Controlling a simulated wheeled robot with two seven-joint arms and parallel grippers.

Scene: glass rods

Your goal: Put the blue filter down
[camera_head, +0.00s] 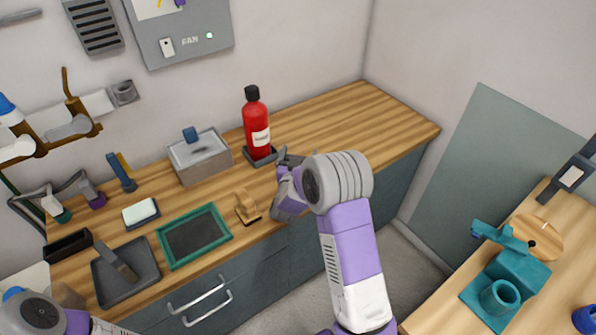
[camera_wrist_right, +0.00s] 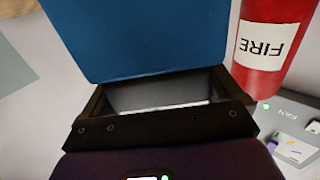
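A flat blue panel, which I take for the blue filter (camera_wrist_right: 145,38), fills the top middle of the right wrist view, close to the camera. My right gripper (camera_wrist_right: 163,88) has its two dark fingers wide apart, and their ends meet the two sides of the blue panel, so it appears to hold it. In the head view my right gripper (camera_head: 284,172) is above the counter's front part, just right of and in front of the red extinguisher's base. The blue panel cannot be made out there. My left gripper is not visible; only part of the left arm shows at lower left.
The red extinguisher (camera_head: 256,125) stands close behind my right gripper. A metal box (camera_head: 200,160), a green-framed tray (camera_head: 193,236) and a wooden block (camera_head: 246,207) are to its left. The wooden counter (camera_head: 362,119) is clear to the right. A fan panel (camera_head: 183,28) hangs on the wall.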

